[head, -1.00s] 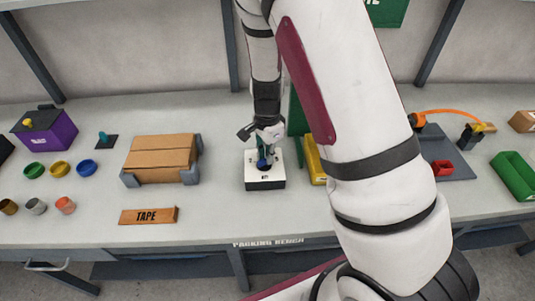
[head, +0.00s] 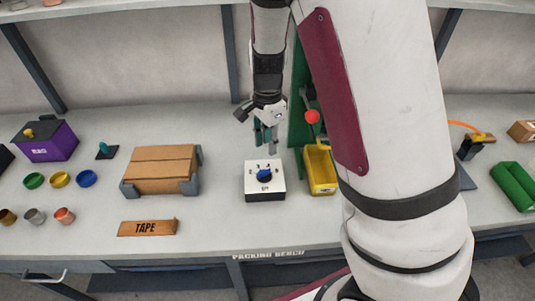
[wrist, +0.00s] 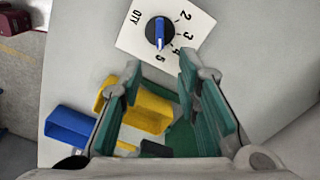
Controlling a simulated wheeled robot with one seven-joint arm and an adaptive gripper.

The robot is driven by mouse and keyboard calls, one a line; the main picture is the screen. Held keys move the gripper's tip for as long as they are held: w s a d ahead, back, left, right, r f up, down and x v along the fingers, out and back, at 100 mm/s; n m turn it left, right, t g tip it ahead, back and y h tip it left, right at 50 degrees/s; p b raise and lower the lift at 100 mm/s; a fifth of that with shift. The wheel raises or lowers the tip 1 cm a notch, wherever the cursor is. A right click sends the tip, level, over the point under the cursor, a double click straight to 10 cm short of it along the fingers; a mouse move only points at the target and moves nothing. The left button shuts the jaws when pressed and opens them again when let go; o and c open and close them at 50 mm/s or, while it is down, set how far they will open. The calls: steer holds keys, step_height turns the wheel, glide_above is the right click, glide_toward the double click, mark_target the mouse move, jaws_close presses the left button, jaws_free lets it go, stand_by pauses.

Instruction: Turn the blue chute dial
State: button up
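The blue dial (head: 264,174) sits on a black disc on top of a white box (head: 265,194) near the front middle of the bench. In the wrist view the blue dial (wrist: 159,33) is in plain sight. Its panel (wrist: 135,40) reads QTY, with the numerals 2 to 5 around the disc. A pale mark on the knob's end seems to point toward the 5. My gripper (head: 267,143) hangs above and behind the box, clear of the dial. In the wrist view my gripper (wrist: 157,78) is open, its green-padded fingers apart and nothing between them.
A yellow bin (head: 321,187) stands just right of the dial box, with a green upright panel (head: 299,95) behind it. A cardboard box (head: 160,168) in grey corner holders is to the left. A TAPE block (head: 147,228) lies front left. Bench before the dial box is clear.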

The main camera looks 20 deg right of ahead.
steer(key=shift+r, duration=1.1)
